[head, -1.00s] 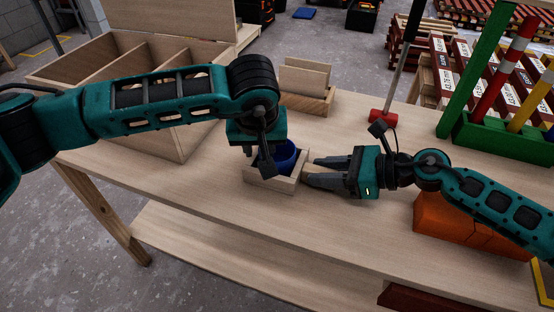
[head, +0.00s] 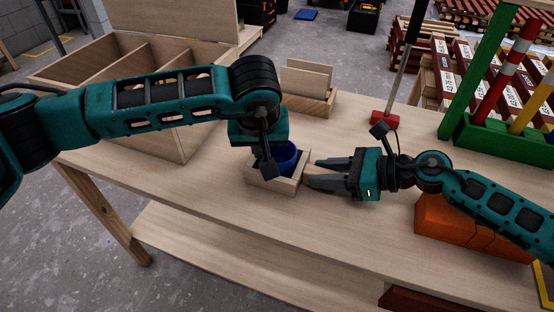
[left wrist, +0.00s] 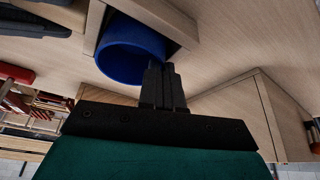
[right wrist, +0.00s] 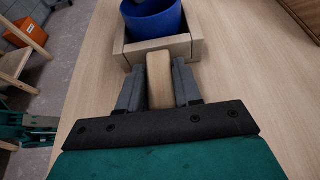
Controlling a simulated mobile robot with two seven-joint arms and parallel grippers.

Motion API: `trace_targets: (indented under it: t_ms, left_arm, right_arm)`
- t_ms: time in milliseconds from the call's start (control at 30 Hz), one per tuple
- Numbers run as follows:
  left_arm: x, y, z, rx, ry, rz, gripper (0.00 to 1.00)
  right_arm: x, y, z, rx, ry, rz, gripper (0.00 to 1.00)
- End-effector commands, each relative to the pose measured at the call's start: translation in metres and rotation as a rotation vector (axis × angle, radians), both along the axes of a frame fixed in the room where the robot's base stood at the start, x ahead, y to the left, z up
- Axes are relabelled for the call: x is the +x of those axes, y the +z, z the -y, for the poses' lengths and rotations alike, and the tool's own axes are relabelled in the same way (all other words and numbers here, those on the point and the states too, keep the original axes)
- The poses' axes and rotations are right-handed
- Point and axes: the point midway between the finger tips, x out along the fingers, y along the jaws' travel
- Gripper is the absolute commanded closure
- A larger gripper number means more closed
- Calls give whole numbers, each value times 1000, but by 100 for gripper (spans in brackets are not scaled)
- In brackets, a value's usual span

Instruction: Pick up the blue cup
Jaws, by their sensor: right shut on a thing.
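The blue cup (head: 287,155) stands in a small open wooden box (head: 283,185) on the workbench. It also shows in the left wrist view (left wrist: 128,50) and the right wrist view (right wrist: 153,19). My left gripper (head: 268,165) points down at the cup and hides part of it in the head view. In the left wrist view its fingers (left wrist: 163,75) are together at the cup's rim, with nothing visible between them. My right gripper (head: 308,172) is shut on a pale wooden handle (right wrist: 159,80) at the side of the box.
A large wooden compartment box (head: 190,145) stands at the left and a small wooden holder (head: 308,103) behind the cup. A red-based stand (head: 385,119), an orange block (head: 450,220) and a green rack (head: 500,148) are at the right. The bench front is clear.

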Motion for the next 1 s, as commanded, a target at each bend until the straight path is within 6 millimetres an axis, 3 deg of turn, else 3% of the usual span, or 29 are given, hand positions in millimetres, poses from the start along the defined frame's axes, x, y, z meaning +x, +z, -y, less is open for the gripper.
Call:
trace_targets:
  t_ms: [167,267,500,700,1000]
  left_arm:
    - [1,3,0,-1,1,2,100]
    - [1,15,0,-2,0,5,100]
    - [1,64,0,-1,-1,6,100]
    - [0,93,0,0,0,3,100]
    - [0,101,0,-1,0,1,100]
  right_arm:
    - [0,0,0,0,0,0,100]
    - [0,0,0,0,0,0,100]
    - [0,0,0,0,0,0,100]
    - [0,0,0,0,0,0,100]
    - [0,0,0,0,0,0,100]
